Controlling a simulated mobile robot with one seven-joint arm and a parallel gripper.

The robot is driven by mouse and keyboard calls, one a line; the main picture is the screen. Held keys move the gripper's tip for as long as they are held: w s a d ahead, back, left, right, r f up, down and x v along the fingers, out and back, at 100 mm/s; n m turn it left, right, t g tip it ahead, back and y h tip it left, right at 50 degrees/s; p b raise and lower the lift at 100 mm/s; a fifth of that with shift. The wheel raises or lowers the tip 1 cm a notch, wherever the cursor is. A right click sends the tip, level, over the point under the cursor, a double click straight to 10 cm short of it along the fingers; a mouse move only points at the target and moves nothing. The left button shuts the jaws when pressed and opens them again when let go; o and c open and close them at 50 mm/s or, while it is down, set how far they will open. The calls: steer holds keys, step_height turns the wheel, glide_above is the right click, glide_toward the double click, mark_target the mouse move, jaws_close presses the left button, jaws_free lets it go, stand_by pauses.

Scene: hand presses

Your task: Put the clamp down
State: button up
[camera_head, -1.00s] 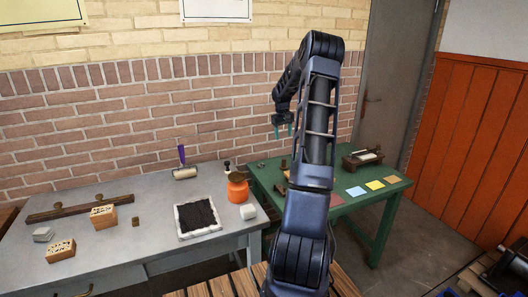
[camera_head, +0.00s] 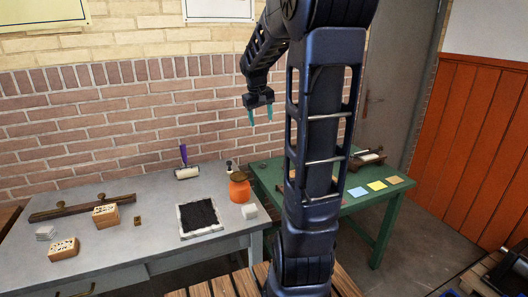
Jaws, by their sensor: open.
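My gripper (camera_head: 261,119) is open and empty. It hangs in the air in front of the brick wall, fingers down, above the back of the tables. I cannot pick out the clamp for certain; no clamp is between my fingers. A dark wooden bar with knobs (camera_head: 82,208) lies at the back left of the grey table (camera_head: 130,255). A small brass-coloured piece (camera_head: 138,220) lies to the right of it. My arm hides the middle of the green table (camera_head: 382,208), so something there may be hidden.
The grey table holds two wooden type blocks (camera_head: 105,216), a roller (camera_head: 187,172), a black inked slab (camera_head: 199,218), an orange pot (camera_head: 239,189) and a white block (camera_head: 249,212). Coloured cards (camera_head: 376,186) and a small press (camera_head: 367,159) are on the green table. The grey table's front middle is clear.

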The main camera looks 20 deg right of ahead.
steer(key=s+a+f+t+y, duration=0.1)
steer(key=s+a, duration=0.3)
steer(key=s, duration=0.8)
steer(key=s+a+t+y, duration=0.1)
steer(key=s+a, duration=0.4)
steer(key=s, duration=0.7)
steer(key=shift+s+f+m+t, duration=0.3)
steer(key=shift+s+f, duration=0.05)
